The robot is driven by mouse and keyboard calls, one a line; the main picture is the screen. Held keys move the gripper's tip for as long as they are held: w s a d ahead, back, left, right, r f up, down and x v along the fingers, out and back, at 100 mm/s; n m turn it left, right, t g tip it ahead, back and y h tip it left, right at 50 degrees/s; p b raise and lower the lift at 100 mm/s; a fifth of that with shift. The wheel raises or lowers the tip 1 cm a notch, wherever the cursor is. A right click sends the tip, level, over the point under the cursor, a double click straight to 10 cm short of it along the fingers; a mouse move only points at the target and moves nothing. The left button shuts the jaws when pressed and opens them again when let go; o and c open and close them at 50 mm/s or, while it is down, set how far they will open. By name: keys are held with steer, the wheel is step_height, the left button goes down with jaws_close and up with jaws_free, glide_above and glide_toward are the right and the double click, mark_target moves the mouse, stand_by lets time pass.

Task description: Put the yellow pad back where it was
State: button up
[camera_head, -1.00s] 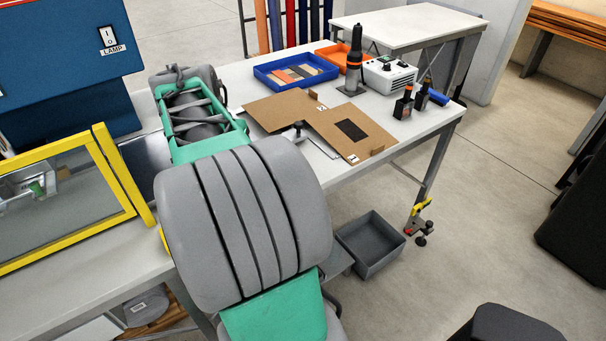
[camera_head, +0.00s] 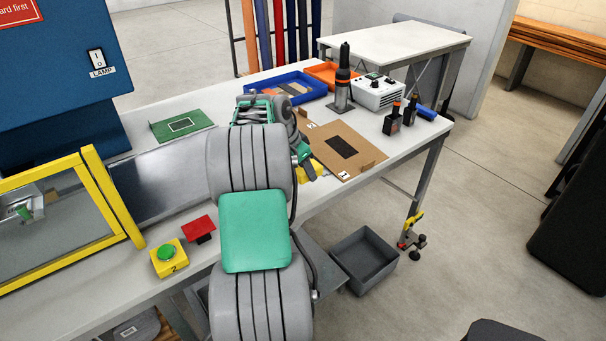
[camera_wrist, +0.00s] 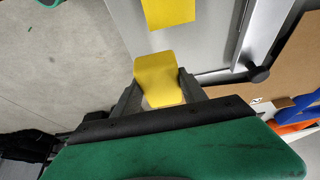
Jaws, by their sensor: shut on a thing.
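In the wrist view the yellow pad (camera_wrist: 157,75) is held between the two dark fingers of my gripper (camera_wrist: 160,84). A second flat yellow patch (camera_wrist: 168,12) shows just beyond it, at the edge of the grey surface; a gap separates the two in the picture. In the head view a bit of yellow (camera_head: 318,169) shows beside my gripper (camera_head: 307,165), by the table's front edge. My arm hides most of the gripper there, and I cannot tell which yellow piece this is.
A brown board (camera_head: 350,165) lies right of my gripper. Behind are a blue tray (camera_head: 312,97), an orange tray (camera_head: 325,70) and a white box (camera_head: 385,92). A yellow button box (camera_head: 169,258) and red piece (camera_head: 199,229) stand front left. A grey bin (camera_head: 362,259) is on the floor.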

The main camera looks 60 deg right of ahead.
mark_target(307, 185)
steer(key=f, duration=0.1)
steer(key=w+d+f, duration=0.1)
steer(key=d+f, duration=0.1)
steer(key=shift+w+p, duration=0.3)
steer(key=shift+p, duration=0.05)
step_height(307, 185, down, 2)
steer(key=shift+f+p, duration=0.2)
steer(key=shift+p, duration=0.45)
steer(key=shift+f+b, duration=0.4)
steer(key=shift+f, duration=0.1)
steer(key=o, duration=1.4)
steer(key=shift+r, duration=0.1)
steer(key=shift+o, duration=0.2)
